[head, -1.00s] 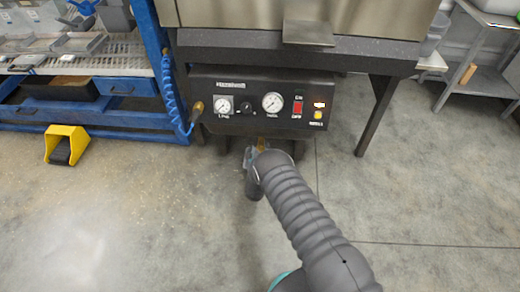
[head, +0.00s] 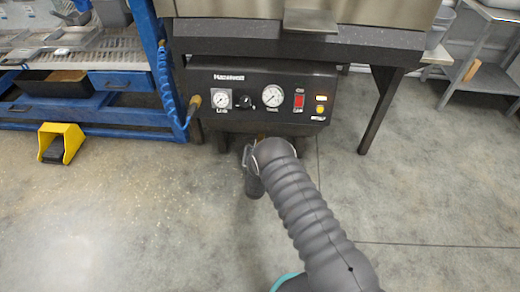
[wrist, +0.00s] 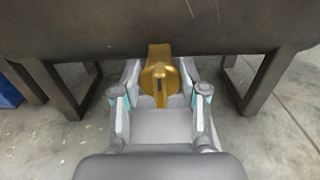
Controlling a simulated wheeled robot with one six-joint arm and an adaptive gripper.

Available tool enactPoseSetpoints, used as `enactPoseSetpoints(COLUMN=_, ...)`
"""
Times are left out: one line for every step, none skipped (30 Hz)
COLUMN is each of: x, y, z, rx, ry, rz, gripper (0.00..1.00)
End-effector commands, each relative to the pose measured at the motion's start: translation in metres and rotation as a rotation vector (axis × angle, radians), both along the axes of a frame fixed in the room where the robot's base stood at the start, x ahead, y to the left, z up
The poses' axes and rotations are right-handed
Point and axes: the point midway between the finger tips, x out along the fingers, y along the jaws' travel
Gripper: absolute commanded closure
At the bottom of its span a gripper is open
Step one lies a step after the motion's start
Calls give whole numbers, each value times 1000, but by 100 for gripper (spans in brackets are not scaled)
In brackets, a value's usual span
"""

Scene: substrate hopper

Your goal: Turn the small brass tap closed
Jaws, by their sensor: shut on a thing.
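The small brass tap (wrist: 159,58) hangs below the underside of the dark hopper housing (wrist: 150,30) in the wrist view. My gripper (wrist: 160,84) is shut on the tap, one finger on each side of its brass body. A dark slot shows on the tap's near face. Whether the tap is open or closed I cannot tell. In the head view my gripper (head: 252,160) is below the control panel, and my own wrist hides most of the tap.
The control panel (head: 262,97) with gauges, a knob and a red switch is just above my gripper. Dark stand legs (head: 378,108) flank the space. A blue bench (head: 100,115) with a coiled hose (head: 166,85) and a yellow pedal (head: 66,140) are left.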

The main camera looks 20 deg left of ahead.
Motion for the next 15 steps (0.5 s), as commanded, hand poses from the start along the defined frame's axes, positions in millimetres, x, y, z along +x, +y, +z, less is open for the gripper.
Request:
enactPoseSetpoints(x=0, y=0, z=0, rx=6, ry=2, rz=1, gripper=92)
enactPoseSetpoints(x=0, y=0, z=0, rx=8, ry=3, rz=1, gripper=92)
enactPoseSetpoints(x=0, y=0, z=0, rx=9, ry=3, rz=1, gripper=92)
enactPoseSetpoints(x=0, y=0, z=1, rx=8, ry=3, rz=1, gripper=92)
enactPoseSetpoints(x=0, y=0, z=1, rx=8, ry=3, rz=1, gripper=92)
enactPoseSetpoints(x=0, y=0, z=1, rx=8, ry=3, rz=1, gripper=92)
enactPoseSetpoints(x=0, y=0, z=1, rx=8, ry=3, rz=0, gripper=92)
enactPoseSetpoints(x=0, y=0, z=1, rx=8, ry=3, rz=0, gripper=92)
enactPoseSetpoints(x=0, y=0, z=1, rx=7, ry=3, rz=0, gripper=92)
enactPoseSetpoints(x=0, y=0, z=1, rx=7, ry=3, rz=0, gripper=50)
enactPoseSetpoints(x=0, y=0, z=1, rx=7, ry=3, rz=0, gripper=42)
enactPoseSetpoints(x=0, y=0, z=1, rx=7, ry=3, rz=0, gripper=33)
enactPoseSetpoints(x=0, y=0, z=1, rx=7, ry=3, rz=0, gripper=33)
enactPoseSetpoints(x=0, y=0, z=1, rx=7, ry=3, rz=0, gripper=33)
enactPoseSetpoints(x=0, y=0, z=1, rx=7, ry=3, rz=0, gripper=33)
